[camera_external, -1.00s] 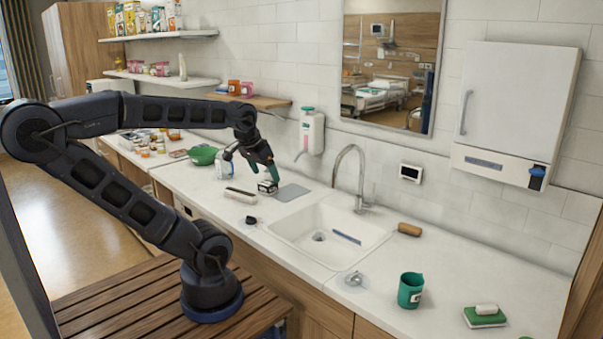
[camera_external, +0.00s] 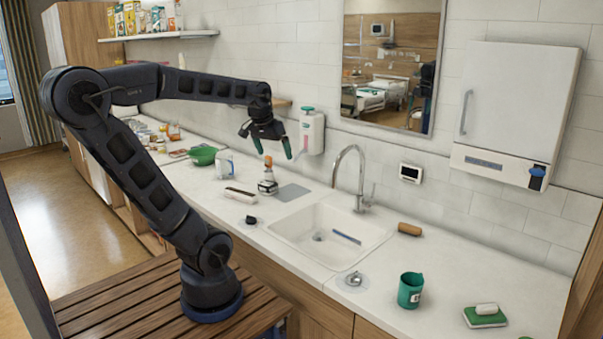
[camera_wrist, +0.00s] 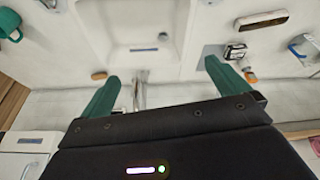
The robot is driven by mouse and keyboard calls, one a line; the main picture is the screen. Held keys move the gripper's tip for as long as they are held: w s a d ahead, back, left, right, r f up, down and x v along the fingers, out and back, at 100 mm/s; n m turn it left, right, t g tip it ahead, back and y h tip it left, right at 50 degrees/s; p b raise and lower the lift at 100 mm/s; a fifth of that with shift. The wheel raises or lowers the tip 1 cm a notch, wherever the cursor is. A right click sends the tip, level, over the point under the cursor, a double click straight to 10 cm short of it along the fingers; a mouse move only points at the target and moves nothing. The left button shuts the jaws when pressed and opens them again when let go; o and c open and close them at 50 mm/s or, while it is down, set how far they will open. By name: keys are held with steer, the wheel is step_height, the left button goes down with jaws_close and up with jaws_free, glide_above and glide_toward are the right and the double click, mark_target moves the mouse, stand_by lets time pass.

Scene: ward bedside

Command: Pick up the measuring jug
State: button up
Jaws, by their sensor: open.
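A pale, see-through jug with blue on it (camera_external: 225,163), which I take for the measuring jug, stands on the counter left of the sink. It also shows at the right edge of the wrist view (camera_wrist: 303,47), partly cut off. My gripper (camera_external: 273,150) is open and empty, raised above the counter to the right of the jug and apart from it. Its two green fingers are spread in the wrist view (camera_wrist: 163,72).
A pale bar-shaped thing (camera_external: 241,194) lies nearby. A green bowl (camera_external: 203,155) is behind the jug. The sink (camera_external: 325,238), faucet (camera_external: 361,170) and green mug (camera_external: 411,290) are to the right.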

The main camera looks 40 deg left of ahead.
steer(key=w+a+r+n+g, duration=0.25)
steer(key=w+a+n, duration=0.45)
steer(key=w+a, duration=1.3)
steer(key=n+g, duration=0.2)
steer(key=n, duration=0.6)
glide_above(225, 162)
steer(key=w+a, duration=0.2)
steer(key=a, duration=0.1)
step_height(225, 162, down, 20)
steer(key=shift+n+t, duration=0.25)
steer(key=shift+n, duration=0.05)
step_height(225, 162, down, 10)
steer(key=shift+a+f, duration=0.1)
steer(key=shift+a, duration=0.05)
steer(key=shift+c, duration=0.2)
